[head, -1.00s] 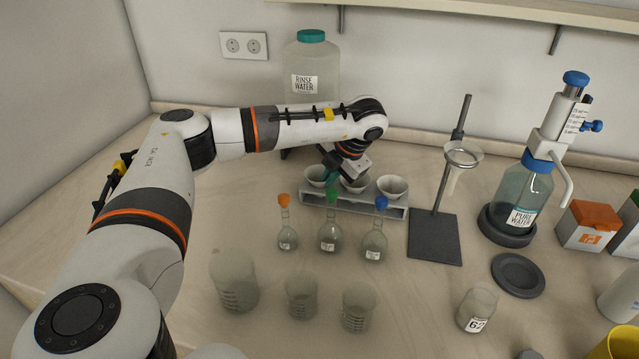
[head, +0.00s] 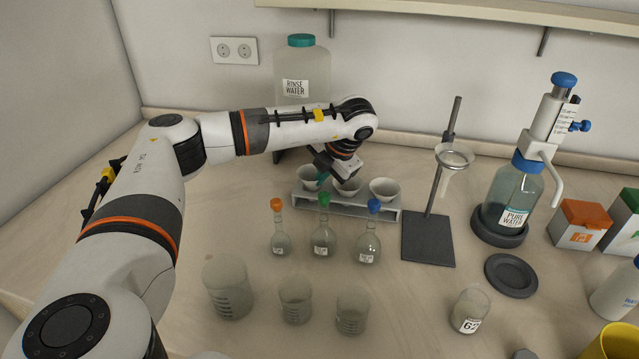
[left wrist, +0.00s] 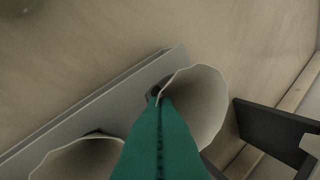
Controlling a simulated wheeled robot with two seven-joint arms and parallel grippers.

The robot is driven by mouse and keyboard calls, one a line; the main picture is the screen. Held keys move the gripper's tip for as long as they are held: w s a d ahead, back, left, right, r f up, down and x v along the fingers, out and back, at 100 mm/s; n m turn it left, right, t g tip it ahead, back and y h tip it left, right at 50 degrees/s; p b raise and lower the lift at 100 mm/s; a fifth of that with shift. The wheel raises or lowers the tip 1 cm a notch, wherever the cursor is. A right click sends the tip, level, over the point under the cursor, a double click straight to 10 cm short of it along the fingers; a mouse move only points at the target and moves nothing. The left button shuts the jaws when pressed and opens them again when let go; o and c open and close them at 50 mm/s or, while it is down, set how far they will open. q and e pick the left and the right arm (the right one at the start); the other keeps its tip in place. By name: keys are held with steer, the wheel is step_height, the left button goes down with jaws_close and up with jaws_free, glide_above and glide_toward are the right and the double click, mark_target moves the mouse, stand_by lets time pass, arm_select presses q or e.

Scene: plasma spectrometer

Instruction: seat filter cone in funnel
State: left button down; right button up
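Three pale filter cones stand in a row at the grey rack: a left cone (head: 309,179), a middle cone (head: 346,188) and a right cone (head: 385,190). My left gripper (head: 323,172) reaches down at the left cone's right side. In the left wrist view its teal fingers (left wrist: 158,102) are together, with the tips at the rim of the left cone (left wrist: 203,100); the wall looks pinched between them. The middle cone (left wrist: 82,160) shows at lower left there. The glass funnel (head: 455,156) sits on a stand right of the rack. My right gripper is not in view.
The grey rack (head: 347,209) has several stoppered flasks (head: 323,240) in front, then beakers (head: 228,290). The funnel stand's base (head: 428,242) is right of the rack. A rinse water bottle (head: 301,70) stands behind; a pure water dispenser (head: 512,195) stands right.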

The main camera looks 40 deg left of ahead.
arm_select(q)
step_height(320, 180, up, 7)
steer(key=w+d+r+m+t+h+p, duration=0.1)
steer(key=d+r+m+t+h+p, duration=0.1)
steer(key=d+r+m+p, duration=0.4)
steer(key=w+d+r+m+t+h+p, duration=0.2)
steer(key=d+r+m+h+p, duration=0.3)
steer(key=d+m, duration=1.2)
steer(key=shift+w+r+m+t+h+p, duration=0.15)
steer(key=shift+r+m+t+h+p, duration=0.25)
steer(key=shift+r+p, duration=1.05)
steer(key=shift+r+b, duration=0.4)
steer(key=shift+b, duration=0.05)
steer(key=shift+f, duration=0.1)
steer(key=shift+f+b, duration=2.35)
steer(key=shift+f, duration=0.15)
steer(key=c, duration=2.1)
jaws_free()
